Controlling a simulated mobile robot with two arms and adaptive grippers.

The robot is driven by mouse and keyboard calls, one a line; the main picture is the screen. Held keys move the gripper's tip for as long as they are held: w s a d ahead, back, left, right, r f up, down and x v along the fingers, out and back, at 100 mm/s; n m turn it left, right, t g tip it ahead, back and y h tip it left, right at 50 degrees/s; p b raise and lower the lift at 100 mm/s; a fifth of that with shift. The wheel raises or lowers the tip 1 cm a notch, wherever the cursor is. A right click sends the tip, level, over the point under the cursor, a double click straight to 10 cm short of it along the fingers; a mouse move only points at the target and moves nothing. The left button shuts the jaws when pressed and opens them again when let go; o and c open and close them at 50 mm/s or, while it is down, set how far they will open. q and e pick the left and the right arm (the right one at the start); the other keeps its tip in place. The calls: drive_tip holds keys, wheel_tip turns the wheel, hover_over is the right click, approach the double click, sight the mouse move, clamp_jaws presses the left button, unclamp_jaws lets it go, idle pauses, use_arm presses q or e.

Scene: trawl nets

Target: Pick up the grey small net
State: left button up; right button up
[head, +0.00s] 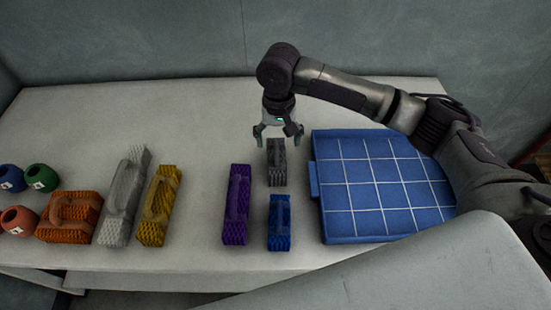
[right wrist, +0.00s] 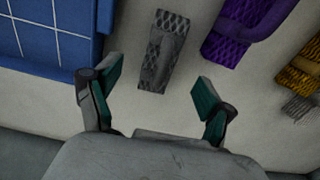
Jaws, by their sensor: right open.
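The grey small net (head: 277,166) is a dark grey mesh block with a strap, lying on the white table just left of the blue tray. My right gripper (head: 278,132) is open and empty, fingers pointing down, near the far end of this net in the head view. In the right wrist view, the grey small net (right wrist: 164,48) lies ahead of the open fingers of my right gripper (right wrist: 156,76), apart from them. My left gripper is not in view.
A blue gridded tray (head: 315,178) is on the right. A blue net (head: 279,222) and a purple net (head: 236,205) lie close by. Yellow (head: 158,205), larger light grey (head: 124,197) and orange (head: 69,217) nets and several round pots (head: 42,177) stand left. The table's back is clear.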

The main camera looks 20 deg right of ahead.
sight(277, 148)
drive_tip(key=f, duration=0.5)
drive_tip(key=shift+w+f, duration=0.15)
drive_tip(key=shift+w, duration=0.15)
drive_tip(key=shift+a+f+p, duration=0.15)
drive_tip(key=shift+f+p, duration=0.25)
drive_tip(key=shift+f, duration=2.2)
drive_tip(key=shift+s, duration=0.1)
drive_tip(key=c, duration=1.2)
drive_tip(key=shift+c, duration=0.7)
drive_tip(key=shift+r, duration=0.15)
